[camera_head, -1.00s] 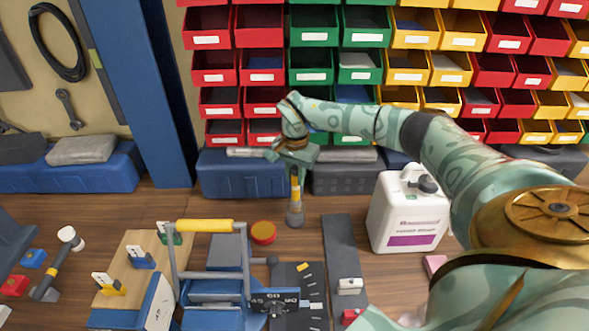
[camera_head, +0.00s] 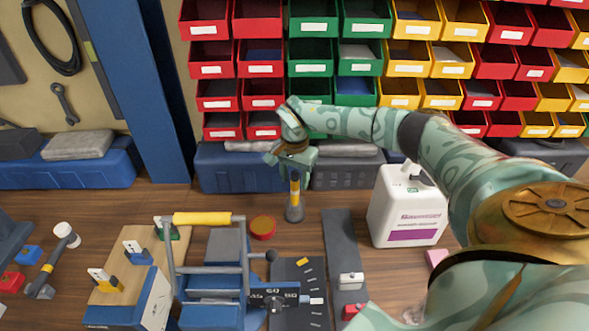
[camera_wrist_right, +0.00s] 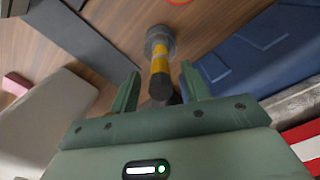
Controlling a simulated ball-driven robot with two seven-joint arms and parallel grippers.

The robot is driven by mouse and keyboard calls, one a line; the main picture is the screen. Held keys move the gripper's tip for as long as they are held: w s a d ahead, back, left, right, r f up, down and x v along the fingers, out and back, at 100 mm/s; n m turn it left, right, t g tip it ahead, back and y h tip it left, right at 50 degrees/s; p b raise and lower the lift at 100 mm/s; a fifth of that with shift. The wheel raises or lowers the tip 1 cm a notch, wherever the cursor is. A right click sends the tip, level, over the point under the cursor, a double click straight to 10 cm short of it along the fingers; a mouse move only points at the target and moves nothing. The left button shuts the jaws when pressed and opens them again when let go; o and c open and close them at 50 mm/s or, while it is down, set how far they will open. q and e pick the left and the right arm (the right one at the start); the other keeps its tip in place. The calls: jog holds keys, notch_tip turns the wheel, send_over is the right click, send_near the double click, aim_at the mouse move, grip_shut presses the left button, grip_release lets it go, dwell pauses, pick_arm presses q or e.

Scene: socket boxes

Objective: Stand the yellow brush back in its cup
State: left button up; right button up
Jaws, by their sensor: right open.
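The yellow brush (camera_head: 294,190) stands upright on the bench, its lower end at a small grey cup (camera_head: 294,213). In the right wrist view the brush (camera_wrist_right: 160,65) shows a yellow handle with a grey band and a dark near end, and the grey cup (camera_wrist_right: 160,38) is at its far end. My right gripper (camera_head: 293,172) is above the cup at the brush's upper part. Its fingers (camera_wrist_right: 160,80) are open, one on each side of the handle, with gaps visible. My left gripper is not in view.
A white jug (camera_head: 408,210) stands right of the brush. A red-orange round tin (camera_head: 263,228) and a blue fixture with a yellow bar (camera_head: 203,218) are in front, to the left. Blue (camera_head: 240,172) and dark grey boxes stand behind, below the bins.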

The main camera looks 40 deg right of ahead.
notch_tip(320, 180, up, 16)
jog(key=p, duration=0.3)
jog(key=shift+r, duration=0.15)
jog(key=shift+r, duration=0.1)
